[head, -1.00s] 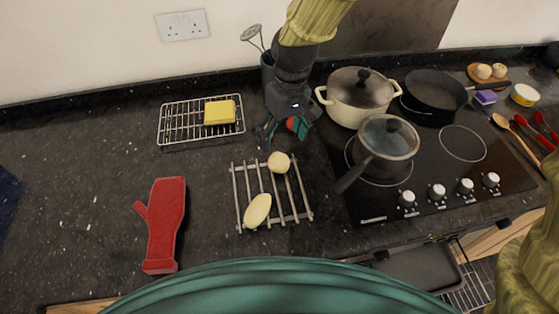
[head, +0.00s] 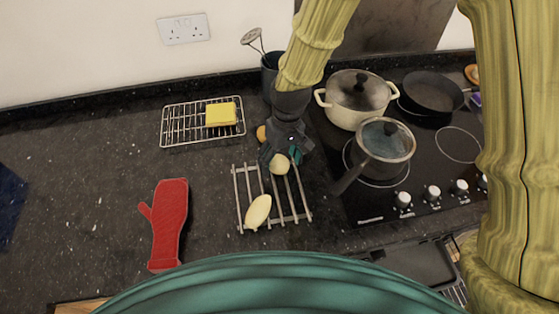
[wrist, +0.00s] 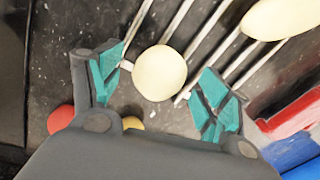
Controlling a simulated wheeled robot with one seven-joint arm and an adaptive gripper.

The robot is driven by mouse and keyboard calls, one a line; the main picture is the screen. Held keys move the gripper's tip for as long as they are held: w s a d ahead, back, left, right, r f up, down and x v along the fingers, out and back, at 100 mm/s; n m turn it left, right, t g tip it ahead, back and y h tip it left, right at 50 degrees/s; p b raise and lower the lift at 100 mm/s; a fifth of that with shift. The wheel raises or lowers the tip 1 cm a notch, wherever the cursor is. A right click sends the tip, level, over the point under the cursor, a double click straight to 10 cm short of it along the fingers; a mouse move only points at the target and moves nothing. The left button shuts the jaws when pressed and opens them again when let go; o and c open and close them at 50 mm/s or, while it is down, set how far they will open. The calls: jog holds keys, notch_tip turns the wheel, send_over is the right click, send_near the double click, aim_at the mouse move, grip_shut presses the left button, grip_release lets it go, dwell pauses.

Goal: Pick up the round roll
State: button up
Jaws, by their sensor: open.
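The round roll (head: 279,164) is pale and lies at the back of a metal bar rack on the dark counter. In the wrist view the roll (wrist: 159,73) sits between and slightly ahead of the teal fingertips. My gripper (head: 283,160) is over the back of the rack, with its fingers spread; it also shows in the wrist view (wrist: 160,92). An oval roll (head: 258,211) lies at the front left of the same rack (head: 238,192), apart from the round one. The gripper hides part of the round roll's surroundings.
A wire rack (head: 180,125) with a yellow sponge-like block (head: 221,115) stands behind left. A red oven mitt (head: 169,224) lies at left. The saucepan (head: 382,148) and its handle are close on the right, with a cream pot (head: 355,107) behind.

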jog(key=shift+f, duration=0.45)
jog(key=c, duration=1.1)
jog(key=shift+r, duration=0.15)
